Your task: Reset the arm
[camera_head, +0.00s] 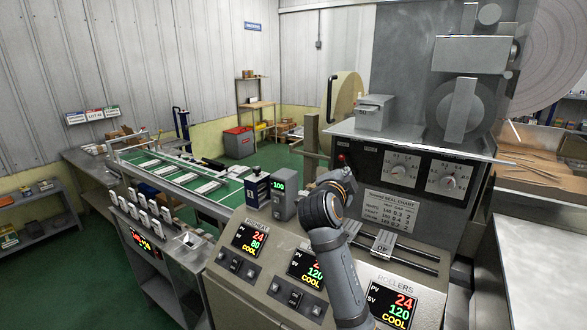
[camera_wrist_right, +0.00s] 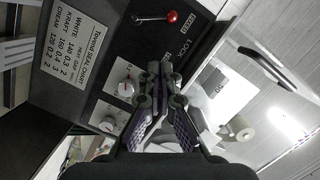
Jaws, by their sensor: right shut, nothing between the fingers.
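My right arm rises from the bottom in the head view, in front of the machine's control panel. My right gripper (camera_head: 344,174) is at the arm's far end, partly hidden by my own wrist. In the right wrist view the gripper's fingers (camera_wrist_right: 160,70) are together at the tips, shut and empty. A lever with a red knob (camera_wrist_right: 172,17) on the dark panel lies beyond the fingertips; its red knob (camera_head: 341,157) also shows just above the gripper in the head view. My left gripper is not in view.
The sloped console with displays (camera_head: 305,268) stands below the arm. Dark panel dials (camera_head: 400,166) and a seal chart (camera_head: 388,208) are to the right. A grey box (camera_head: 284,195) stands left of the arm. A conveyor (camera_head: 180,172) runs at the left.

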